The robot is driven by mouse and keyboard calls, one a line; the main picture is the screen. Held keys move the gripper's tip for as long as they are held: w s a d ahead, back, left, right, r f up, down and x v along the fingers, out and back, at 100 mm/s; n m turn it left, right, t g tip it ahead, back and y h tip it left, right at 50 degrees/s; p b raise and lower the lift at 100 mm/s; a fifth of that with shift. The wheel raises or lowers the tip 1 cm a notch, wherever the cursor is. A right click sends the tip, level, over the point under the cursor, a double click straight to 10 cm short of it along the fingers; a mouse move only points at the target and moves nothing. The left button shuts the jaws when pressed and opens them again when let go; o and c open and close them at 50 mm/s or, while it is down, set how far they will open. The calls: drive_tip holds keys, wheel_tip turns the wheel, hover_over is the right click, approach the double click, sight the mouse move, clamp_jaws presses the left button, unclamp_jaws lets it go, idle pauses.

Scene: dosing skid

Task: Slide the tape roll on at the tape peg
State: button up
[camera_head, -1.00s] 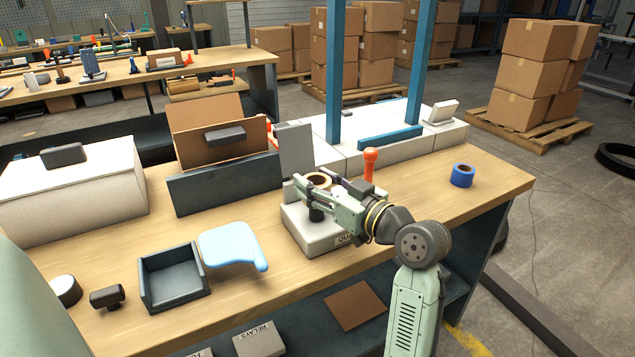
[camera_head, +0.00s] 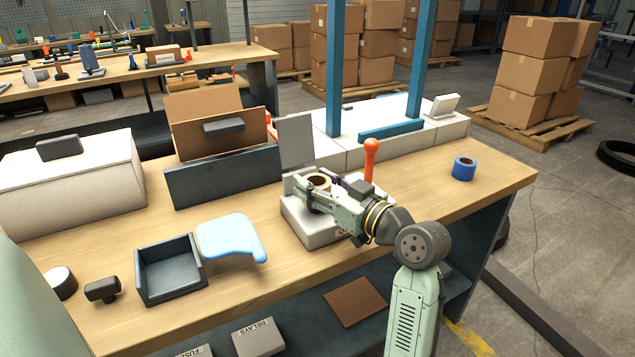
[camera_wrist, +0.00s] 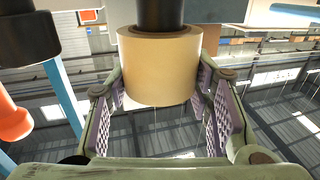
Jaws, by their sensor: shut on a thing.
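A tan tape roll (camera_head: 319,181) sits between the fingers of my gripper (camera_head: 314,192), above a light grey base (camera_head: 300,222) on the bench. The wrist view looks upside down. There the purple-padded fingers of my gripper (camera_wrist: 163,88) flank the tan roll (camera_wrist: 158,65). A black peg (camera_wrist: 161,12) meets the roll's base-side end and is lined up with its core. I cannot tell how deep the peg is inside the core. In the head view the peg is hidden by the roll and gripper.
A red knobbed handle (camera_head: 370,158) stands close behind my gripper, with a grey upright plate (camera_head: 296,143) behind the base. A dark tray (camera_head: 170,271) and a light-blue piece (camera_head: 231,238) lie left.

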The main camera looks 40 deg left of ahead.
drive_tip(key=shift+f+b, duration=0.9)
drive_tip(key=shift+f, duration=0.25)
drive_tip(key=o, duration=1.2)
drive_tip(key=shift+d, duration=0.1)
drive_tip(key=d, duration=0.4)
drive_tip(key=s+d, duration=0.1)
drive_tip(key=d, duration=0.6)
drive_tip(key=shift+s+d, duration=0.3)
drive_tip(key=shift+d, duration=0.1)
